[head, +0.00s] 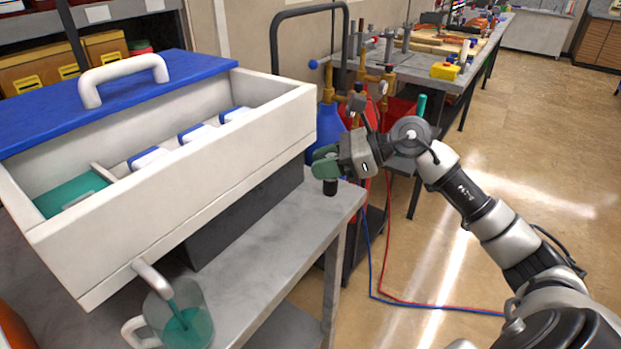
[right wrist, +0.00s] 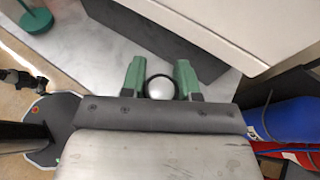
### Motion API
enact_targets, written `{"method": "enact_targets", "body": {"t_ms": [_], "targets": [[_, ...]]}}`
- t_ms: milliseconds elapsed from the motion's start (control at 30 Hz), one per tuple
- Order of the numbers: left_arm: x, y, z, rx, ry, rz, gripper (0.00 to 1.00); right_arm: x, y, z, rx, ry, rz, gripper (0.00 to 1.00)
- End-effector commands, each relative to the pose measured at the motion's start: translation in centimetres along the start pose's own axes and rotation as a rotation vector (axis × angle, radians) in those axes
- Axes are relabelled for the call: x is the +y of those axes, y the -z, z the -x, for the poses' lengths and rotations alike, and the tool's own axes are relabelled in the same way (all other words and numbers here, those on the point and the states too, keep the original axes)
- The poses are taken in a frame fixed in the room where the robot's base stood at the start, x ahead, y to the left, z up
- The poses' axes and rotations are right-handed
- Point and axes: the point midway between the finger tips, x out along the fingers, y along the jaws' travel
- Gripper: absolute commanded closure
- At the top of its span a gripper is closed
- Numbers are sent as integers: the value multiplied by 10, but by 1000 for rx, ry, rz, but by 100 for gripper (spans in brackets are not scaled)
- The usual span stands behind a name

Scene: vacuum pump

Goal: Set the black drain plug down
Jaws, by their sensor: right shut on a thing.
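My right gripper (head: 325,165) is at the far right end of the grey bench top (head: 265,255). Its green fingers are shut on the black drain plug (head: 330,187), which hangs upright below them. In the right wrist view the plug (right wrist: 160,88) shows between the fingers as a black ring with a pale round top. Its lower end is at or just above the bench; I cannot tell whether it touches. My left gripper is not in view.
A white tank (head: 190,190) with a blue lid (head: 60,105) stands on a dark block. Teal liquid runs from its spout (head: 152,278) into a clear jug (head: 190,315). The bench front is otherwise clear. A cart with a blue cylinder (head: 328,130) stands behind my gripper.

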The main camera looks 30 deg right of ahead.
Motion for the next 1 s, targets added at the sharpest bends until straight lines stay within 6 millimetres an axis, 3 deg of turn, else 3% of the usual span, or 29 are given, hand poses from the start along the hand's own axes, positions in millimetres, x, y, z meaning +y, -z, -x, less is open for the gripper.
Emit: {"method": "enact_targets", "body": {"t_ms": [133, 267, 400, 600, 967, 1000], "targets": [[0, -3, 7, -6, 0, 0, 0, -8, 2, -24, -4, -1, -1, 94], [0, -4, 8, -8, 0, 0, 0, -11, 6, -33, 0, -1, 0, 94], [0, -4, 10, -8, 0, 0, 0, -10, 24, -40, 1, -2, -4, 94], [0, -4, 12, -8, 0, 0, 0, -11, 43, -48, -1, 0, 0, 94], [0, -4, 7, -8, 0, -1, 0, -11, 47, -49, 0, 0, 2, 94], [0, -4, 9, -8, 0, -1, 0, -11, 45, -49, 0, 0, 1, 64]]}}
